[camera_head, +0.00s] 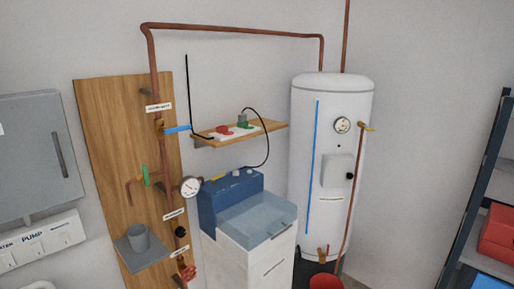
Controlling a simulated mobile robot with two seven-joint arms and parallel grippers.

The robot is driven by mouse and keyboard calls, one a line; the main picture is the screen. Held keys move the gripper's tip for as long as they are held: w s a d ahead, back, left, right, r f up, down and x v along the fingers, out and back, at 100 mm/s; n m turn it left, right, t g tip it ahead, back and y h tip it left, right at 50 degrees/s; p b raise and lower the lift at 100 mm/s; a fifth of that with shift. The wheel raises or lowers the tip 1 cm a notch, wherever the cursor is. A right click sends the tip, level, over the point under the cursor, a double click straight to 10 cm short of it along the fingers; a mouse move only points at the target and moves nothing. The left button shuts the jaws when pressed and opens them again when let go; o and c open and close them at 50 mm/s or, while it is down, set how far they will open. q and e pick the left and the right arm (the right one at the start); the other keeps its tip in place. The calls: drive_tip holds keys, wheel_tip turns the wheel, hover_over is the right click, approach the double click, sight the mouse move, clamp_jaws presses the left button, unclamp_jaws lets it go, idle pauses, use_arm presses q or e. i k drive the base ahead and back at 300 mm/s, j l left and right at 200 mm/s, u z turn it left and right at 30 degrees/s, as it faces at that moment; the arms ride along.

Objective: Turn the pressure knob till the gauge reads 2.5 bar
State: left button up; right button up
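A round white gauge (190,187) sits on the copper pipework in front of the wooden board. Its needle and scale are too small to read. Below it on the same pipe is a black knob (180,232), with small white labels above and below it that I cannot read. I cannot tell for sure whether this is the pressure knob. A second round gauge (342,125) is on the white tank, and a black knob (350,176) is on the tank's box. Neither of my grippers is in view.
A wooden board (106,146) carries pipes, a green-handled valve (146,176), a blue lever (178,129) and a red valve (188,273). A grey cup (137,237) stands on a small shelf. A blue-and-white washing unit (235,248) and the white tank (303,154) stand right.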

sight(181, 232)
drive_tip(key=i+l+u, duration=0.25)
drive_tip(key=i+l, duration=0.2)
drive_tip(key=l, duration=0.2)
drive_tip(key=i+l+u, duration=0.15)
drive_tip(key=l, duration=0.2)
drive_tip(key=i+l+u, duration=0.25)
drive_tip(key=i+l, duration=0.15)
drive_tip(key=l, duration=0.35)
drive_tip(key=i+l+u, duration=0.15)
drive_tip(key=l, duration=0.25)
